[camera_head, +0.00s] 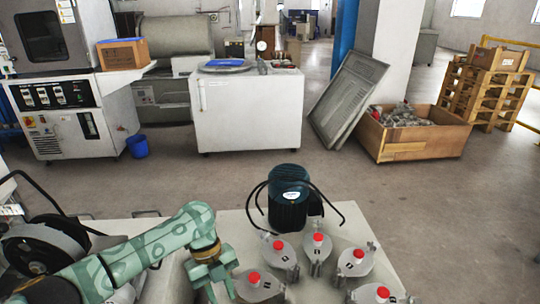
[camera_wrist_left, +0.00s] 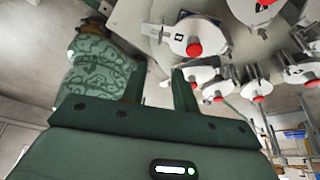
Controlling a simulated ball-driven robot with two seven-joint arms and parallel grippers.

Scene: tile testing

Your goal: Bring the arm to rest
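My left arm (camera_head: 150,247), patterned green, reaches in from the left over a pale table (camera_head: 232,226). Its left gripper (camera_head: 216,287) points down beside the nearest grey disc-shaped device with a red knob (camera_head: 256,284). The left wrist view shows the gripper's two dark green fingers (camera_wrist_left: 160,76) apart, with no object held between them. A similar red-knobbed device (camera_wrist_left: 192,34) lies beyond the fingertips there. I cannot tell whether the gripper touches anything. My right gripper is in neither view.
Several red-knobbed devices (camera_head: 318,245) stand on the table's right part. A dark teal cylinder (camera_head: 288,199) with black hoses stands behind them. A dark reel (camera_head: 38,246) is at the left. Open floor (camera_head: 190,180) lies beyond the table, before a white cabinet (camera_head: 248,112).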

